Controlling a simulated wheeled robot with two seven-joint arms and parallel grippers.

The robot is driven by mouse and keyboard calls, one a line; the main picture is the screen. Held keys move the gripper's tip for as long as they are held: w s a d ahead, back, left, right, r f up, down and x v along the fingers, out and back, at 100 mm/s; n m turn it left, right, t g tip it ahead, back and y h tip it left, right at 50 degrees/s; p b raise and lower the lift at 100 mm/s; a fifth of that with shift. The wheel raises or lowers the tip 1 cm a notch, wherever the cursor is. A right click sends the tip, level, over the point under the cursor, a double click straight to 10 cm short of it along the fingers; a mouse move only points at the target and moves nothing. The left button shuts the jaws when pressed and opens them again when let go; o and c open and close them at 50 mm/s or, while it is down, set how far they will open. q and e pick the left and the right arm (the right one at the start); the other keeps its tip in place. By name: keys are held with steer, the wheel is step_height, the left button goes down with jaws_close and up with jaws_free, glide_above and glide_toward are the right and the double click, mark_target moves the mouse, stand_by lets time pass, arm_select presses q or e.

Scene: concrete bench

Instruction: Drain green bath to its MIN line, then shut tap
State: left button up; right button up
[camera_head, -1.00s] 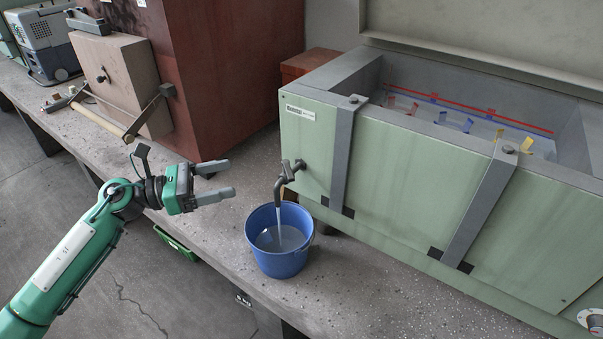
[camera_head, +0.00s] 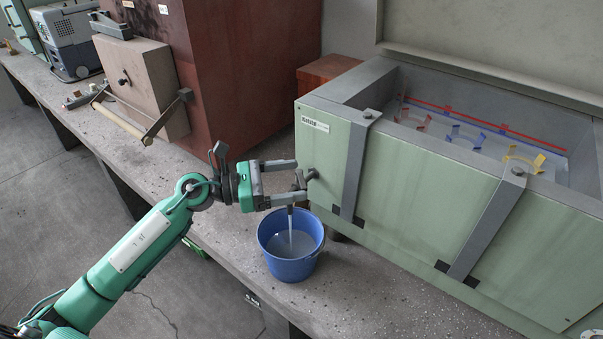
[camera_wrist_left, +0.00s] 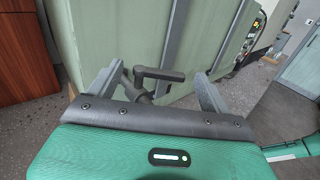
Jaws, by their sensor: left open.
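The green bath (camera_head: 420,205) stands on the bench at the right. A red line (camera_head: 480,122) runs along its inner far wall, with water below it. The tap (camera_head: 311,174) is on the bath's left end, and water runs from it into the blue bucket (camera_head: 291,268), which is partly filled. My left gripper (camera_head: 299,180) is open, with its fingers at the tap and partly hiding it. In the left wrist view the dark tap handle (camera_wrist_left: 160,74) lies between the two spread fingers; I cannot tell whether they touch it. My right gripper is out of view.
Two grey straps (camera_head: 487,225) cross the bath's front. Curved red, blue and yellow pieces (camera_head: 465,134) stand in the bath. A red-brown block (camera_head: 250,75) and a box with a bar handle (camera_head: 145,85) are on the left. The bench front right of the bucket is clear.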

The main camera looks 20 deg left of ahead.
arm_select(q)
steer(key=shift+p+x, duration=0.3)
steer(key=shift+x, duration=1.15)
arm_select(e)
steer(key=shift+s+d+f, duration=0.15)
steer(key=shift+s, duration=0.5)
arm_select(q)
steer(key=shift+c, duration=0.4)
